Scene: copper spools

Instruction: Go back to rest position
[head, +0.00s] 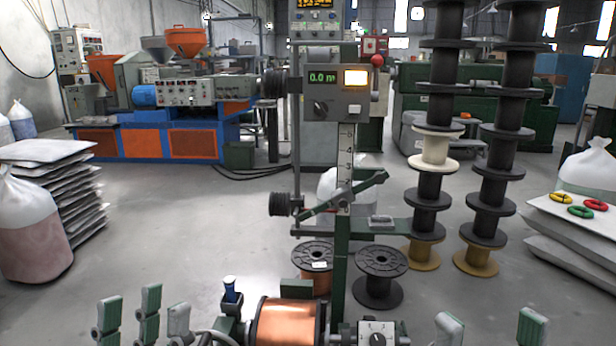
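The copper spool (286,322), wound with bright copper wire, sits in the winding machine at the bottom centre. My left gripper (140,318) is at the bottom left, left of this spool. Its grey-green fingers stand up and apart, with nothing seen held. My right gripper (490,330) is at the bottom right, right of the machine's dial box (377,334). Its fingertips are wide apart with bare floor showing between them; its lower part is cut off by the picture edge. Two black-flanged spools stand behind, one with copper (313,256) and one dark (380,262).
The machine's green column (342,250) with its display box (335,93) rises in the centre. Tall stacks of spools (490,200) stand at the right. Floor at left centre is clear.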

